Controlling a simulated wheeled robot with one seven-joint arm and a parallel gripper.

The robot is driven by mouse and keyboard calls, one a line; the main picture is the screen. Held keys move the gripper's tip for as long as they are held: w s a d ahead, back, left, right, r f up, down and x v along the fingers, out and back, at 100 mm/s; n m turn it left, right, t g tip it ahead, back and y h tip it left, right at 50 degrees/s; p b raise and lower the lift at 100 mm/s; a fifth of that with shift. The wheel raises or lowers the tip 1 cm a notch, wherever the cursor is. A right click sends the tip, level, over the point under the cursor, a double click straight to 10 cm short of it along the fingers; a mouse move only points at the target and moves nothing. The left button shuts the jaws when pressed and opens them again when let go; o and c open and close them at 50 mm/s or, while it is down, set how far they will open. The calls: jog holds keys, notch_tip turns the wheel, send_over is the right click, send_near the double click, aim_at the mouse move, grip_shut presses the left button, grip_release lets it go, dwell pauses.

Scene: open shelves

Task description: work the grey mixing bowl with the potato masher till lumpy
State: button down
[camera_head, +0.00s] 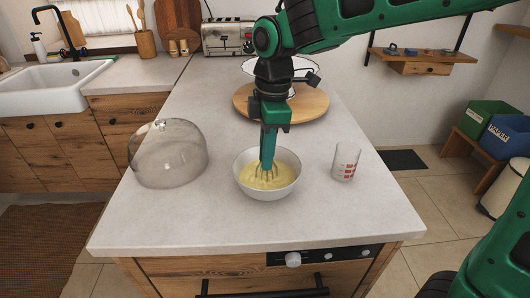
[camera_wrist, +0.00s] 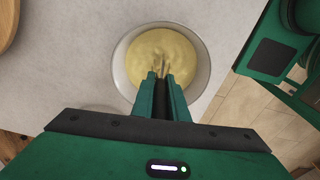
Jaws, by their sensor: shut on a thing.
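The grey mixing bowl (camera_head: 268,190) stands on the countertop and holds a yellow, uneven mash (camera_head: 287,178). My gripper (camera_head: 268,163) points straight down over the bowl and is shut on the potato masher (camera_head: 266,177). The masher's wire head reaches down into the mash; its lowest part is hidden there. In the wrist view the bowl (camera_wrist: 204,82) lies beyond the fingers (camera_wrist: 160,82), and the masher's wires (camera_wrist: 160,66) show between and past the fingertips. The handle is mostly hidden by my gripper.
A clear glass dome (camera_head: 168,155) stands left of the bowl and a measuring cup (camera_head: 345,161) with red marks stands right. The counter's front strip is clear.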

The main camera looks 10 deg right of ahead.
jog(key=shift+d+f, duration=0.1)
jog(key=shift+d, duration=0.05)
jog(key=shift+d, duration=0.35)
jog(key=shift+w+a, duration=0.1)
jog(key=shift+w+a+f, duration=0.1)
jog(key=shift+w+a, duration=0.25)
jog(key=shift+w, duration=0.05)
jog(key=shift+s+a, duration=0.1)
jog(key=shift+a, duration=0.05)
jog(key=shift+s+a, duration=0.4)
